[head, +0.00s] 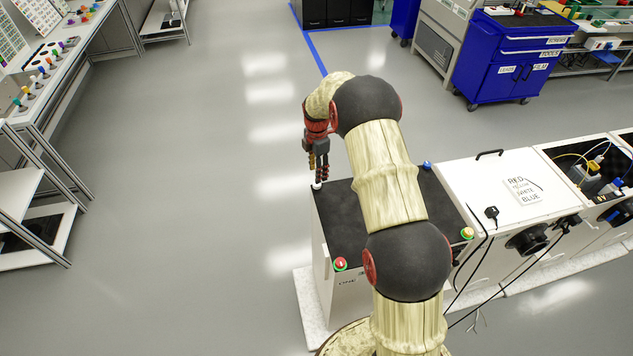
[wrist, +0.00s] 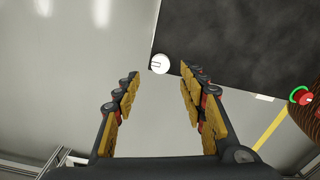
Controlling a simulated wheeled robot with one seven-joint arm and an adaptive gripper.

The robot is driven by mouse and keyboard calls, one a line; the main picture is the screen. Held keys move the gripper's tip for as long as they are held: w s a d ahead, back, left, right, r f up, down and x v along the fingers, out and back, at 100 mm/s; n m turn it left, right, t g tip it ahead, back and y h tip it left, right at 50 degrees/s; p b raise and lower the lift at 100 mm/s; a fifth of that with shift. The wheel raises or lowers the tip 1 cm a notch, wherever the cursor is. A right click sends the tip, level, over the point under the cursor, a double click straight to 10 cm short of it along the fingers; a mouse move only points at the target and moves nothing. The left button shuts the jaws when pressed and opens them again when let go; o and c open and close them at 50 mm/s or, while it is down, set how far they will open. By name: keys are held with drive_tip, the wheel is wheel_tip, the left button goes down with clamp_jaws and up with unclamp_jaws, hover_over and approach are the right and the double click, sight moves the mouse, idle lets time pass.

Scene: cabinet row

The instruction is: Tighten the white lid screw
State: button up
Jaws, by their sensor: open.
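The white lid screw (wrist: 160,64) is a round white knob with a dark slot, at a corner of the black cabinet top (wrist: 240,45) in the wrist view. In the head view the white lid screw (head: 317,185) shows small at the left back corner of the black top (head: 345,235). My gripper (wrist: 160,80) is open, with its yellow-padded fingers apart and nothing between them. The screw lies beyond the fingertips, roughly in line with the gap. In the head view my gripper (head: 318,172) points down just above the screw; contact cannot be told.
A red button (head: 340,264), a yellow button (head: 467,233) and a blue button (head: 427,165) stand at the other corners of the top. A white lidded cabinet (head: 510,185) with a black handle and cables adjoins on the right. Open grey floor (head: 200,200) lies left.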

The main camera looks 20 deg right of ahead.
wheel_tip(320, 180, down, 6)
drive_tip(key=shift+f+b, duration=0.1)
drive_tip(key=shift+b, duration=0.35)
drive_tip(key=c, duration=0.3)
drive_tip(key=c, duration=0.8)
